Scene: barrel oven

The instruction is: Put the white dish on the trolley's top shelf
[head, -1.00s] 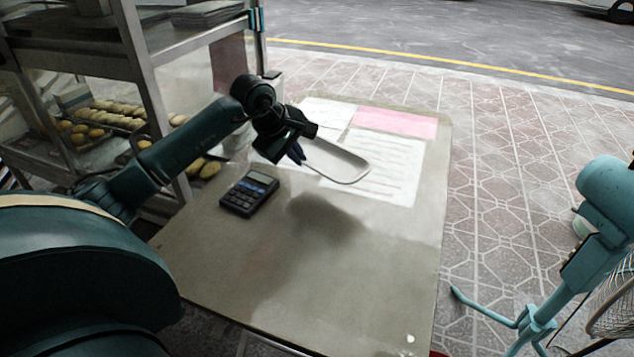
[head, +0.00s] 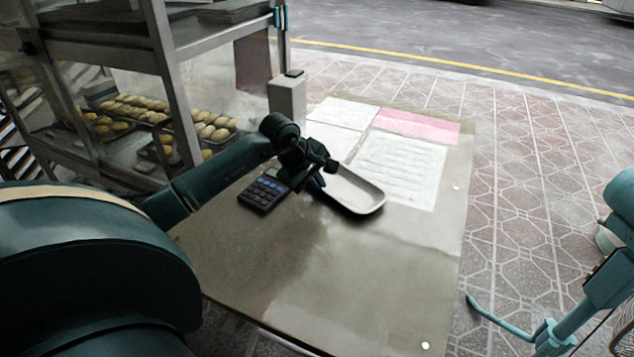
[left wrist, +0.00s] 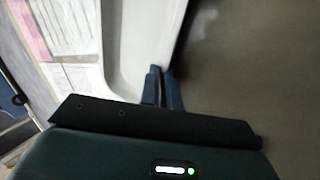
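The white dish (head: 358,192) is a shallow rectangular tray above the flat brownish top (head: 350,270), with its shadow close by. I cannot tell whether it touches. My left gripper (head: 322,178) is at the dish's left end. In the left wrist view its two fingers (left wrist: 163,88) are nearly together on the rim of the dish (left wrist: 135,40). I cannot tell for certain which surface is the trolley's top shelf.
A calculator (head: 264,193) lies just left of the dish. Paper sheets (head: 402,168) lie behind and right of it. A metal-framed case with pastries (head: 205,128) stands at the left, with a grey box (head: 287,100) beside it. The front of the brownish top is clear.

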